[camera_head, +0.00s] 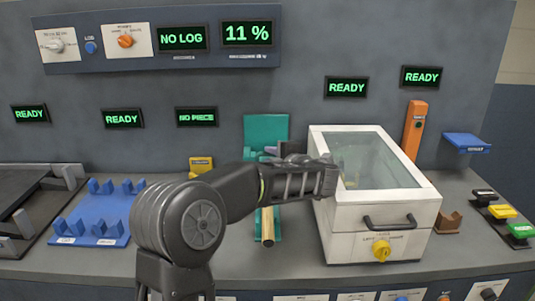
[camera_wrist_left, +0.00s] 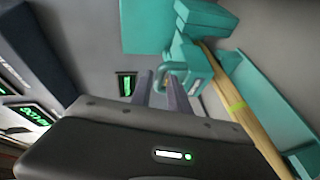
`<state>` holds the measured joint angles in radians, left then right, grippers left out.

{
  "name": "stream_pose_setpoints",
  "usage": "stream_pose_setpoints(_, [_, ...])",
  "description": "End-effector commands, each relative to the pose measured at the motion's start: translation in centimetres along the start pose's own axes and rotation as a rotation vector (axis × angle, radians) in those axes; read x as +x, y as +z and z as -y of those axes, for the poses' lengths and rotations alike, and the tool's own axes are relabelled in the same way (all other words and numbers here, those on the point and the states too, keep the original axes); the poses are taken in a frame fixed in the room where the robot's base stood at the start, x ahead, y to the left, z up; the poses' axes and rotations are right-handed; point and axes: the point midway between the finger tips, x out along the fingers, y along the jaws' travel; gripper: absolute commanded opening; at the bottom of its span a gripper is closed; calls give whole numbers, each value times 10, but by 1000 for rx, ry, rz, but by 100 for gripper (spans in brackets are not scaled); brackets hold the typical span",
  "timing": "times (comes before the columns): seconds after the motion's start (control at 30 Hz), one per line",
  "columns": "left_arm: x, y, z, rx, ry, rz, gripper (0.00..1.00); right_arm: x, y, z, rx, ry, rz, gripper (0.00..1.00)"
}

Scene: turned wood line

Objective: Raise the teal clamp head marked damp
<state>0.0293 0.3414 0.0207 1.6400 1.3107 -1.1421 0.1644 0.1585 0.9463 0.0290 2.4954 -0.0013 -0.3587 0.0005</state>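The teal clamp (camera_head: 266,130) stands against the back panel in the head view, partly hidden by my left arm. In the left wrist view its teal head (camera_wrist_left: 192,66) sits above a pale wooden piece with a yellow-green band (camera_wrist_left: 238,107). The wood lies along a teal cradle (camera_wrist_left: 262,100); its near end (camera_head: 267,228) shows in the head view. My left gripper (camera_wrist_left: 163,82) has its fingers apart, tips at the clamp head, with a small teal part between them. Contact is unclear. No damp marking is legible. My right gripper is out of view.
A white box with a glass lid (camera_head: 325,150) stands close right of the clamp. A blue rack (camera_head: 100,228) lies left, and a small yellow block (camera_head: 201,164) stands behind my arm.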

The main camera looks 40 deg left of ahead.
Motion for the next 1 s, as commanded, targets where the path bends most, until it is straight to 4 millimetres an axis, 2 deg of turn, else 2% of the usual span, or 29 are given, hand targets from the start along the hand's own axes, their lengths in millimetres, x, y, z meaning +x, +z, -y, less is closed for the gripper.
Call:
stream_pose_setpoints(0.1, [17,0,-1,0,0,-2,22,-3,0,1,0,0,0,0])
stream_pose_setpoints(0.2, [25,0,0,1,0,-1,22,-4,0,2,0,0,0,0])
stream_pose_setpoints(0.5, [29,0,0,1,1,0,22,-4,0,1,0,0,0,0])
stream_pose_setpoints(0.8, [28,0,0,1,0,0,0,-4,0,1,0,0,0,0])
stream_pose_setpoints(1.0, [28,0,0,1,0,0,0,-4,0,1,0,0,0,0])
